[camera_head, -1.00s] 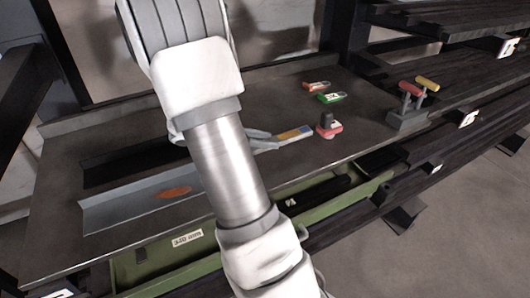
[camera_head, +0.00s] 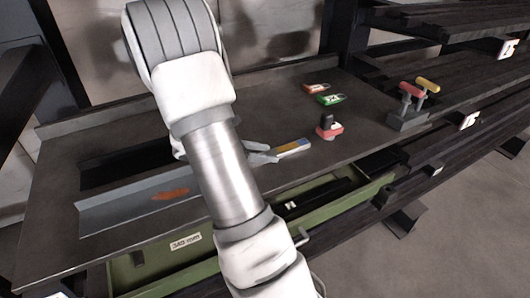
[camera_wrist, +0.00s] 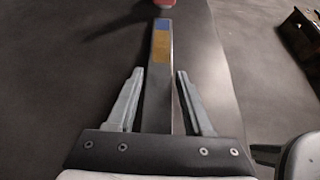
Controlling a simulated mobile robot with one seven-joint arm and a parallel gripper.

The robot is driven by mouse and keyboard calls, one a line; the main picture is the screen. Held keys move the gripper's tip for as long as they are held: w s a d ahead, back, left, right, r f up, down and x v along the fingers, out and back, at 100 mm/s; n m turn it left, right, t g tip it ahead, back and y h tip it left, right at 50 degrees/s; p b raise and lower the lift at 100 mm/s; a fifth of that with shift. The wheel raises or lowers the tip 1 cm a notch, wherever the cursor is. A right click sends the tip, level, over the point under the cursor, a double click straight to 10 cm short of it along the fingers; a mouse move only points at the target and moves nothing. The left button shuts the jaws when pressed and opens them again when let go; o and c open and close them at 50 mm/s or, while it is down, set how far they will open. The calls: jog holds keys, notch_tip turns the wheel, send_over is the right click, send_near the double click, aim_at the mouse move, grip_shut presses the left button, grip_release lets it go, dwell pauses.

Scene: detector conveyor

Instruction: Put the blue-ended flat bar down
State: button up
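The blue-ended flat bar (camera_wrist: 160,60) is grey with a blue end and an orange-yellow band. In the wrist view it runs lengthwise between the fingers of my gripper (camera_wrist: 160,76), with a narrow gap on each side. My gripper is open around the bar. In the head view the bar (camera_head: 292,146) appears to lie on the dark bench top (camera_head: 240,95), left of and nearer than a red block with a dark knob (camera_head: 329,127). My gripper (camera_head: 270,153) is at its near end, and my arm hides part of it.
A green-ended piece (camera_head: 331,99) and a red-orange piece (camera_head: 316,88) lie farther back. A stand (camera_head: 407,121) with red and yellow handles is at the right. A recess with an orange patch (camera_head: 170,194) is at the left. A green drawer (camera_head: 240,238) is open below the front edge.

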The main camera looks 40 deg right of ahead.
jog(key=shift+o, duration=1.1)
jog(key=shift+r, duration=0.2)
jog(key=p+v, duration=0.2)
jog(key=v, duration=0.9)
jog(key=shift+w+a+r, duration=0.15)
jog(key=shift+a, duration=0.2)
jog(key=shift+a+r, duration=0.25)
jog(key=shift+r, duration=0.05)
jog(key=s+a+r+m+t+y, duration=0.4)
jog(key=s+a+r+m+y, duration=0.1)
jog(key=a, duration=0.5)
jog(key=s+a+r+m+t+y, duration=0.5)
jog(key=s+a+r+m+y, duration=0.1)
jog(key=s+a+m, duration=0.3)
jog(key=shift+s+a+r+y, duration=0.3)
jog(key=shift+a+r, duration=0.15)
jog(key=shift+r, duration=0.35)
